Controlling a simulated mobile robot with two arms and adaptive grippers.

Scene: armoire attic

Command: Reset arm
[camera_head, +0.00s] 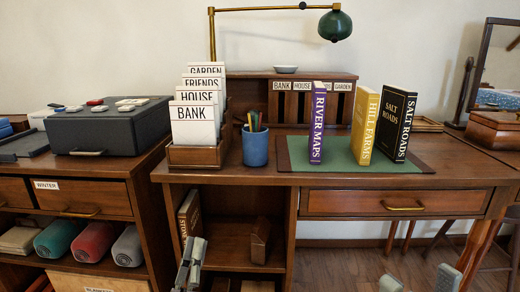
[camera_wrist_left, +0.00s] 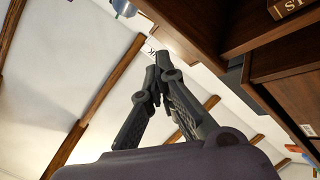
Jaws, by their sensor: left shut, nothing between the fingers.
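My left gripper (camera_head: 190,262) is low in the head view, in front of the desk's open lower shelves. Its fingers are together with nothing between them. The left wrist view shows the same gripper (camera_wrist_left: 157,75) with its tips meeting, pointing past dark wooden furniture toward a white, beamed surface. My right gripper (camera_head: 420,281) shows only as two grey fingertips at the bottom edge, right of centre. They are apart, with floor visible between them. Both grippers are clear of the desktop items.
The desk (camera_head: 462,168) holds a card box (camera_head: 195,155), a blue pen cup (camera_head: 255,148) and three upright books on a green mat (camera_head: 338,158). A grey box (camera_head: 108,126) stands on the left cabinet. A book (camera_head: 189,215) stands in the shelf near my left gripper. Floor is open at lower right.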

